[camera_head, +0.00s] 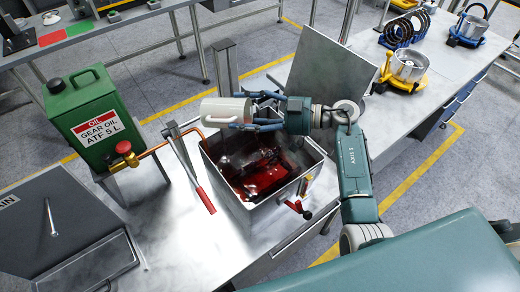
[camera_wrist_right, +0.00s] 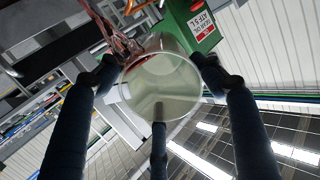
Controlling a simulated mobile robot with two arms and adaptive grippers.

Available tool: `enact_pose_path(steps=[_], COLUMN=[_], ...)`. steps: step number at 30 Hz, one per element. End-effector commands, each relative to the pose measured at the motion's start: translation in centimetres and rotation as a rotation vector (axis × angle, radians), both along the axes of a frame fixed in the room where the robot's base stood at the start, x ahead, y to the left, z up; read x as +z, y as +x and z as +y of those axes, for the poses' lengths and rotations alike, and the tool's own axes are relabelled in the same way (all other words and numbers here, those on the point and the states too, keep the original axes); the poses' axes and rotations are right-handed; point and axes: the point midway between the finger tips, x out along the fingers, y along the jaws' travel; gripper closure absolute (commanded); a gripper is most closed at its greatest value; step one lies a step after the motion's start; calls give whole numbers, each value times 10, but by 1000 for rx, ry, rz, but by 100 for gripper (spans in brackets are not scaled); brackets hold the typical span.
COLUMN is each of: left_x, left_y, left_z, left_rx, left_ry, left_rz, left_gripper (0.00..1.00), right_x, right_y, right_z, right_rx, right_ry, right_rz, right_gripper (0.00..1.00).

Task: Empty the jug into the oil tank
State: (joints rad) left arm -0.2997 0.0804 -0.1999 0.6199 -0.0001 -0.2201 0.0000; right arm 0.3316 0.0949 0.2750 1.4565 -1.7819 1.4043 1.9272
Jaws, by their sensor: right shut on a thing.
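My right gripper (camera_head: 256,111) is shut on a cream-white jug (camera_head: 222,111), which lies on its side in the air. The jug is over the left back edge of an open metal tank (camera_head: 322,178). Dark red oil and some dark parts show inside the tank. In the right wrist view the jug (camera_wrist_right: 165,85) sits end-on between the dark fingers of the gripper. My left gripper is not in view.
A green gear oil can (camera_head: 95,112) with a red-knobbed tap and copper pipe stands left of the tank. A raised grey panel (camera_head: 325,68) stands behind. Clutch parts (camera_head: 408,66) sit on the right bench.

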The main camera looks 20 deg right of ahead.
Motion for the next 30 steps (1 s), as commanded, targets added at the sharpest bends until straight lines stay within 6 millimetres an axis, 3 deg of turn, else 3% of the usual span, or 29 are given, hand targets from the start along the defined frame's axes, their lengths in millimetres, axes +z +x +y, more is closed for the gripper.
enact_pose_path(steps=[30], left_x=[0], left_y=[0], left_z=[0], left_rx=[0], left_ry=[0], left_rz=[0], left_gripper=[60], right_x=[29], right_y=[0], right_z=[1], right_rx=[0], right_ry=[79], right_rz=[-44], right_gripper=[85])
